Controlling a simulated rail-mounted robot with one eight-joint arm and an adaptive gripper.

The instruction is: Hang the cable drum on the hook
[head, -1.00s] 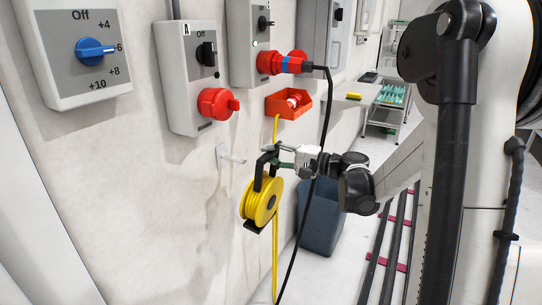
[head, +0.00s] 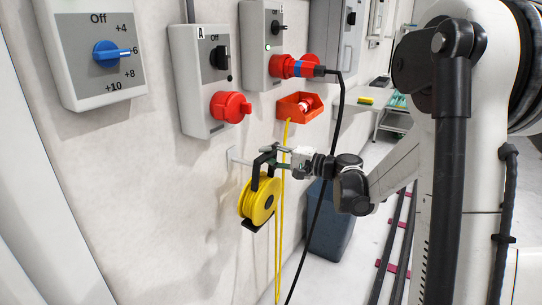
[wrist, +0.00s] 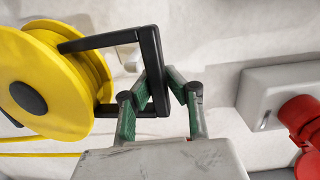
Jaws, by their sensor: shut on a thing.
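The yellow cable drum (head: 257,203) hangs from its black frame handle (head: 256,170) in front of the wall. My gripper (head: 276,160) is shut on the upper part of this handle. In the wrist view the drum (wrist: 58,80) is at the left, and the green-padded fingers (wrist: 155,95) close around the black handle bar. The small white hook (head: 232,154) is on the wall just left of the handle, partly hidden by it in the head view. I cannot tell whether the handle touches the hook.
A switch box with a red socket (head: 231,107) is above the hook. A red plug (head: 298,67) trails a black cable (head: 330,150) past my wrist. A blue-grey waste bin (head: 329,225) stands on the floor.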

